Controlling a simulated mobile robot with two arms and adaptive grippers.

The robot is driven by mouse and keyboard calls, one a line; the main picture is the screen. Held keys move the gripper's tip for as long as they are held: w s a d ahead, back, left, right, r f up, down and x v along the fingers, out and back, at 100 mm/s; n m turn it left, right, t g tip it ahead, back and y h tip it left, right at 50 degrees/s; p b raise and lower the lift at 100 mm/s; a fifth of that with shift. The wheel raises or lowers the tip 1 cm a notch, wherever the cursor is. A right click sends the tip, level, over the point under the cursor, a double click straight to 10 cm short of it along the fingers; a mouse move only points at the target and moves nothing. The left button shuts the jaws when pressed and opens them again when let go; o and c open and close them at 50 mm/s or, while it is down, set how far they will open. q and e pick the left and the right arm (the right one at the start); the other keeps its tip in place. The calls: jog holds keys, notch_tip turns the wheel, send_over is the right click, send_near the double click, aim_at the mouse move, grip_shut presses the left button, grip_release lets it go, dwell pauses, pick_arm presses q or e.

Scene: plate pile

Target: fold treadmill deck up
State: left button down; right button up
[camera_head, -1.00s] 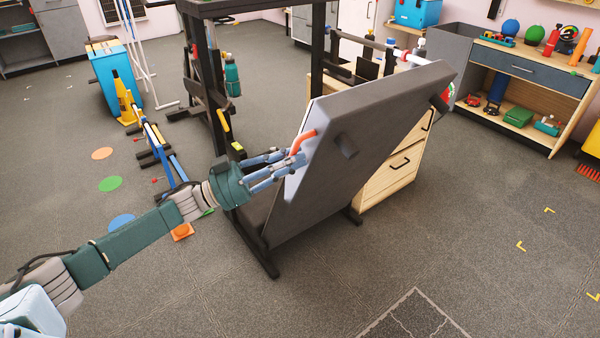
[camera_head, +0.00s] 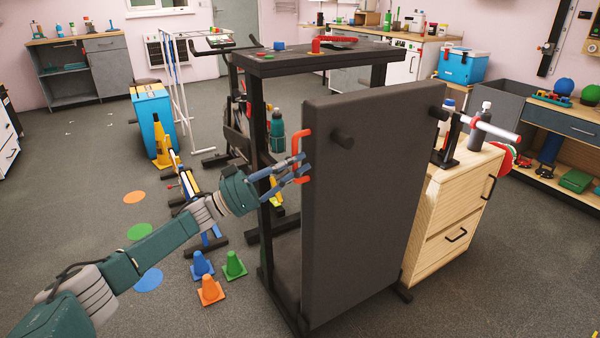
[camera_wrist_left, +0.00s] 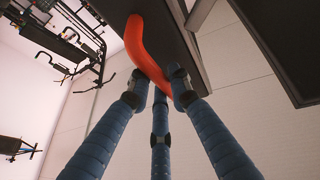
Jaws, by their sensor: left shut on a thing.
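The treadmill deck (camera_head: 365,205) is a dark grey slab standing nearly upright in the head view, its underside with two round feet facing me. An orange handle (camera_head: 303,145) sticks out from its left edge. My left gripper (camera_head: 303,170) is at that handle, its blue fingers shut on it. In the left wrist view the orange handle (camera_wrist_left: 143,52) runs down between the fingertips, with the dark deck edge (camera_wrist_left: 178,38) beside it. The treadmill frame (camera_head: 325,60) rises behind the deck with a dark top. My right gripper is not in view.
A wooden drawer cabinet (camera_head: 450,215) stands close to the right of the deck, with bottles on it. Small cones (camera_head: 210,290) stand on the floor left of the treadmill base. The floor at the lower right is clear.

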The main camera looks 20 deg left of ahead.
pick_arm(q)
jog(key=shift+w+a+r+n+t, duration=0.15)
jog(key=shift+w+a+n+t, duration=0.15)
jog(key=shift+a, duration=0.35)
jog(key=c, duration=1.7)
grip_release()
jog(key=shift+r, duration=0.1)
jog(key=shift+o, duration=0.7)
jog(key=shift+w, duration=0.2)
jog(key=shift+a, duration=0.1)
jog(key=v, duration=1.2)
jog(key=shift+s+d+f, duration=0.25)
jog(key=shift+d, duration=0.15)
jog(key=shift+d, duration=0.1)
